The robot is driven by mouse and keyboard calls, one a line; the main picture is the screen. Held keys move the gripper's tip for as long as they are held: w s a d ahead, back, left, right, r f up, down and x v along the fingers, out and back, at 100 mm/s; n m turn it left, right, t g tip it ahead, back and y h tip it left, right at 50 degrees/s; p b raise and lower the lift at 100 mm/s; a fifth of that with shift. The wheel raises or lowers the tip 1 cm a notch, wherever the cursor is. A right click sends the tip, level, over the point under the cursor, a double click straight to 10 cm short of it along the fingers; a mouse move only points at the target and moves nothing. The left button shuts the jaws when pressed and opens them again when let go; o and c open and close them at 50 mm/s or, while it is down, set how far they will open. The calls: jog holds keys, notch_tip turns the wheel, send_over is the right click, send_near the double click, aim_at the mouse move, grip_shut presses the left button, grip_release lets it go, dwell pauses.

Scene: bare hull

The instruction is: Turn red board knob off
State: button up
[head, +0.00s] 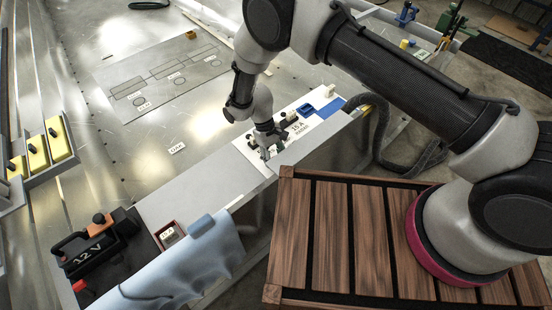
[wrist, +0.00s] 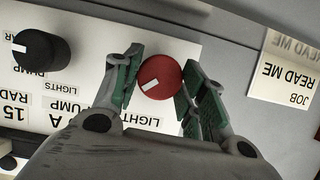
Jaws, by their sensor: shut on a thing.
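The red knob (wrist: 160,78) sits on a white labelled board (wrist: 75,75) in the wrist view. It is round, with a white pointer mark toward its lower left side. My gripper (wrist: 158,88) has its green-padded fingers on either side of the knob, closed on it. In the head view my gripper (head: 266,150) reaches down to the near end of the white board (head: 253,146), and the red knob is hidden there. A black knob (wrist: 38,50) with a white pointer is on the same board to the left, above upside-down labels reading PUMP and LIGHTS.
A READ ME JOB card (wrist: 288,68) is right of the knob. A blue piece (head: 305,109) stands on the board's far part. A blue cloth (head: 188,268), a small red box (head: 170,235) and a 12 V battery (head: 88,250) lie at lower left. Yellow switches (head: 58,138) are at far left.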

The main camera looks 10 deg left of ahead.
jog(key=n+t, duration=0.1)
jog(key=n, duration=0.1)
jog(key=n+h, duration=0.1)
jog(key=n, duration=0.2)
jog(key=shift+s+n+t, duration=0.15)
jog(key=shift+n+t, duration=0.15)
jog(key=shift+t, duration=0.1)
jog(key=shift+n+t, duration=0.7)
jog(key=shift+n, duration=1.1)
jog(key=o, duration=1)
jog(key=v, duration=1.2)
jog(key=shift+s+a, duration=0.1)
jog(key=shift+a, duration=0.1)
